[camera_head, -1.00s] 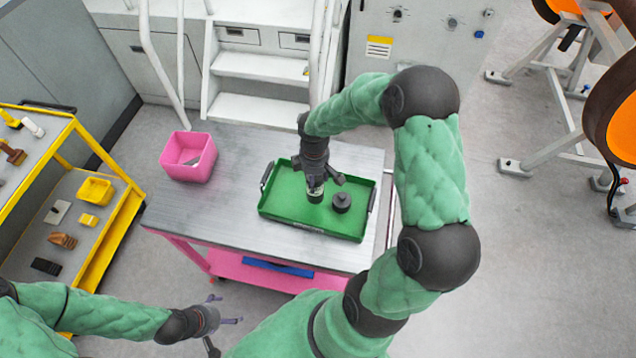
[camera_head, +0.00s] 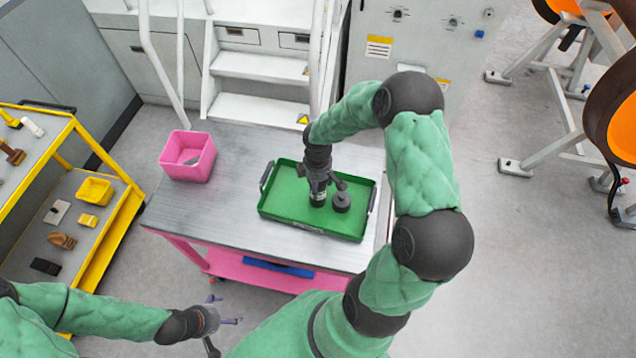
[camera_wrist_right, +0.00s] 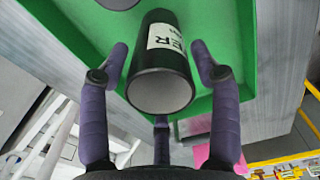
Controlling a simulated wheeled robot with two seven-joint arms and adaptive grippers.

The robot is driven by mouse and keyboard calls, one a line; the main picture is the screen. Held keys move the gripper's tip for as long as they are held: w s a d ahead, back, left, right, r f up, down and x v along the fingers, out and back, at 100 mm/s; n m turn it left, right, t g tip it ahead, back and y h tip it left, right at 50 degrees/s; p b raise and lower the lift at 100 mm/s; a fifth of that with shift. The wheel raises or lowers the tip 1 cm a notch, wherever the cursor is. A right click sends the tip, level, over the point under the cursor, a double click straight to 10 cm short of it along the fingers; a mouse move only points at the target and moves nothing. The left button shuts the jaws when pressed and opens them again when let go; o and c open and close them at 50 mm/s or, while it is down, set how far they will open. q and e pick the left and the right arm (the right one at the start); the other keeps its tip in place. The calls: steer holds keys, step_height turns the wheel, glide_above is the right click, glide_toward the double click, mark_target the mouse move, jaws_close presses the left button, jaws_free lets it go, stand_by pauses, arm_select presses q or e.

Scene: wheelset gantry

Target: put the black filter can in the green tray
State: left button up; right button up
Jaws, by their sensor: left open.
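In the right wrist view the can (camera_wrist_right: 160,62) is between my right gripper's purple fingers, with narrow gaps visible on both sides. The green tray (camera_wrist_right: 232,45) fills the background there. My right gripper (camera_head: 320,182) is open around the can's upper part from above. My left gripper (camera_head: 222,325) is open and empty, low in front of the table, away from the tray.
A dark round part with a knob (camera_head: 341,202) sits in the tray just right of the can. A pink bin (camera_head: 188,156) stands at the table's back left. A yellow cart (camera_head: 100,230) with small parts is at left. The table's left front (camera_head: 200,215) is clear.

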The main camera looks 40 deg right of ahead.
steer(key=shift+r, duration=0.15)
step_height(320, 180, up, 12)
steer(key=p, duration=0.1)
stand_by(0.6)
